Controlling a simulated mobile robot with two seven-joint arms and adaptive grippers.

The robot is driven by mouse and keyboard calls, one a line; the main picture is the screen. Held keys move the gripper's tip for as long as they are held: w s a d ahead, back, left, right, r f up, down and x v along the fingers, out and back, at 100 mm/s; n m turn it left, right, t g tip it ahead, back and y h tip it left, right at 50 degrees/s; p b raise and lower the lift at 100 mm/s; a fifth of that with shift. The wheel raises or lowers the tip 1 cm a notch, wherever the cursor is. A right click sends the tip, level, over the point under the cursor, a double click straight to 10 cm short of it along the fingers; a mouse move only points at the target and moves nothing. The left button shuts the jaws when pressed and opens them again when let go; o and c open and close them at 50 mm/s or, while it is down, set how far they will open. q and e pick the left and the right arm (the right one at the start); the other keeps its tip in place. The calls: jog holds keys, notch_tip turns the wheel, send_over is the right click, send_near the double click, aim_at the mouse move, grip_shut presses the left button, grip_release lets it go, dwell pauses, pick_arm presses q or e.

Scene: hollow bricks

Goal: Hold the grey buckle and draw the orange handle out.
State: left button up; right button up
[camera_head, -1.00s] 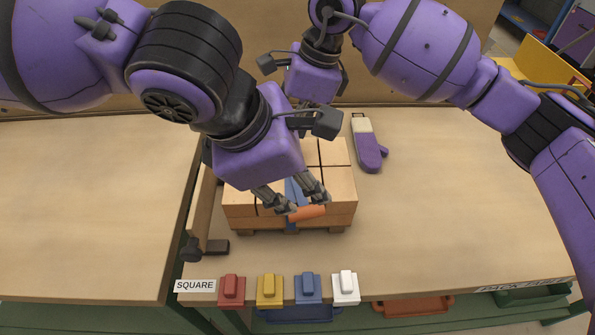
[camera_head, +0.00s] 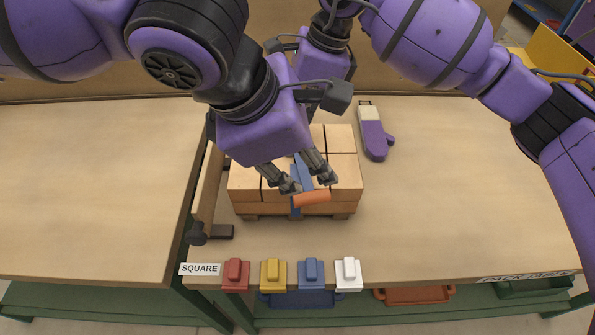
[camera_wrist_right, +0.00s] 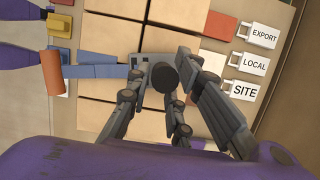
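A blue strap (camera_head: 297,205) runs over a block of pale hollow bricks (camera_head: 345,172). The orange handle (camera_head: 311,199) lies at its front end and also shows in the right wrist view (camera_wrist_right: 55,71). My left gripper (camera_head: 309,183) is open, its fingertips apart just above and behind the handle; I cannot tell whether they touch it. In the right wrist view the grey buckle (camera_wrist_right: 142,77) sits on the strap between the fingers of my right gripper (camera_wrist_right: 162,76), which appear closed on its sides. In the head view my left arm hides the buckle and right gripper.
Red (camera_head: 236,273), yellow (camera_head: 273,273), blue (camera_head: 311,272) and white (camera_head: 348,272) blocks line the front edge. Labels such as LOCAL (camera_wrist_right: 254,64) stand beyond the bricks. The table right of the bricks is clear.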

jog(key=o, duration=0.3)
jog(key=shift+o, duration=0.2)
jog(key=v, duration=1.2)
